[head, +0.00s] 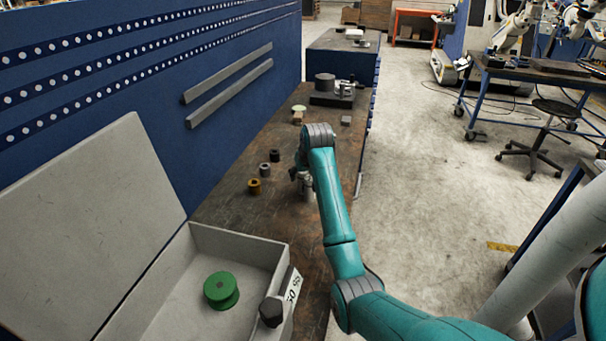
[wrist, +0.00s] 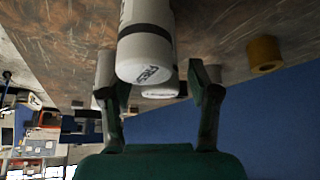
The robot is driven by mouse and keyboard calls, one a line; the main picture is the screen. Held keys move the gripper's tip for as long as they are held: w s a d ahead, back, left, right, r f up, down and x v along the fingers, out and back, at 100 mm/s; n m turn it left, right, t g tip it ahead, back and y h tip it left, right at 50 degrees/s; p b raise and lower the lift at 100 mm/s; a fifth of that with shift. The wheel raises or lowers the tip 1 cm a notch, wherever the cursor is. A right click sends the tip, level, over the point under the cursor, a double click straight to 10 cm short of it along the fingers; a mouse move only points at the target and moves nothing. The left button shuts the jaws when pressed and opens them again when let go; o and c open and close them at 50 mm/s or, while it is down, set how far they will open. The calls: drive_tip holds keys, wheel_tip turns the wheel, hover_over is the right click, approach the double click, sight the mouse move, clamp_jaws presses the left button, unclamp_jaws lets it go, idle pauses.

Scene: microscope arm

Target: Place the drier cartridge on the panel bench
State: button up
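In the wrist view a white cylinder with a dark band and printed lettering (wrist: 146,48) shows close up; it may be the drier cartridge, but its label is not fully readable. My gripper (wrist: 158,88) is open, its two dark fingers apart on either side of the cylinder's near end, with a gap on the right. Other pale cylinders show partly behind it (wrist: 160,91). In the head view my gripper (head: 302,178) is low over the brown bench top, beside a small pale cylinder (head: 307,189) that my arm partly hides. The bench (head: 225,203) runs along the blue perforated panel.
An open grey case (head: 238,240) with a green spool (head: 221,290) and a dark knob stands at the near left. Small brass (head: 254,187) and dark rings sit left of my gripper. A dark fixture (head: 332,97) stands farther back. Open floor lies to the right.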

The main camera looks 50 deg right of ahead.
drive_tip(key=shift+r, duration=0.15)
drive_tip(key=v, duration=1)
drive_tip(key=shift+s+a+r, duration=0.1)
drive_tip(key=shift+r, duration=0.3)
drive_tip(key=shift+s+a+r, duration=0.2)
drive_tip(key=shift+s+r, duration=0.1)
drive_tip(key=shift+r, duration=0.2)
